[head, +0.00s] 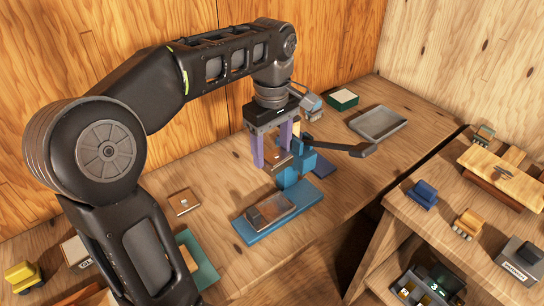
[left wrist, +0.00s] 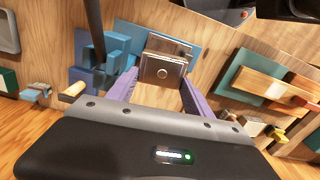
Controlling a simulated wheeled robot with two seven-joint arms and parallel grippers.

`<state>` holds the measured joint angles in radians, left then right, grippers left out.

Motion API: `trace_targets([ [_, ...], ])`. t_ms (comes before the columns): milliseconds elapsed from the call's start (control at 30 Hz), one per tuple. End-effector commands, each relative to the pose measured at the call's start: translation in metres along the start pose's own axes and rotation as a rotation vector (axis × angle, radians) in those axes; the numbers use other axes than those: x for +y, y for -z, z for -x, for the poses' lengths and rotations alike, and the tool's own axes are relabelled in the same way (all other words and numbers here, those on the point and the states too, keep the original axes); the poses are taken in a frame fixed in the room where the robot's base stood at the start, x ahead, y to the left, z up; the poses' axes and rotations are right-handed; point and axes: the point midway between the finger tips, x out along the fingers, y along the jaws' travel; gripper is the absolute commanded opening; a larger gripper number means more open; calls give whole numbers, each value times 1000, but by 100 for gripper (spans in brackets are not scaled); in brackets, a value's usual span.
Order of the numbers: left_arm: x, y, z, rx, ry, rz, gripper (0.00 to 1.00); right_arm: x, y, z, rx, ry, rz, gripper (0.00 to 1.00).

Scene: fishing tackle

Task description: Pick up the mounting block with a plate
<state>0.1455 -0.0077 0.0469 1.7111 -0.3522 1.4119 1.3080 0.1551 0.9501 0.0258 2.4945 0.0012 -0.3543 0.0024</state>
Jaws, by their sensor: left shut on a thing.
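My left gripper (head: 271,166), with purple fingers, is shut on a small square mounting block with a plate (left wrist: 163,70). In the left wrist view the block sits between the fingertips (left wrist: 159,80), its brownish metal plate with a round centre mark facing the camera. In the head view only a brown edge of it (head: 283,160) shows beside the fingers. The block is held above the table, next to a blue vise-like stand (head: 292,168). A similar flat brown square (head: 183,202) lies on the table to the left. My right gripper is not in view.
The stand's blue base (head: 248,230) carries a grey-brown box (head: 270,208), and a dark lever (head: 345,148) sticks out right. A grey tray (head: 378,123) and green box (head: 343,99) lie behind. A green board (head: 204,262) is at front left. A gap separates the right-hand table (head: 400,203).

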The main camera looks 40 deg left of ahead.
Motion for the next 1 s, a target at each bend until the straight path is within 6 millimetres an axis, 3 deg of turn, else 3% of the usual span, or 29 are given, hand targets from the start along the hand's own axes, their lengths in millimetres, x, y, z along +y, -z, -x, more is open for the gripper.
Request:
trace_targets([
  [33, 0, 0, 15, 0, 0, 0, 15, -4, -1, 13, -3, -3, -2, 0],
  [200, 0, 0, 25, 0, 0, 0, 15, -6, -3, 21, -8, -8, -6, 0],
  [1000, 2, -1, 23, 0, 1, -16, 15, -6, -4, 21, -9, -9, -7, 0],
])
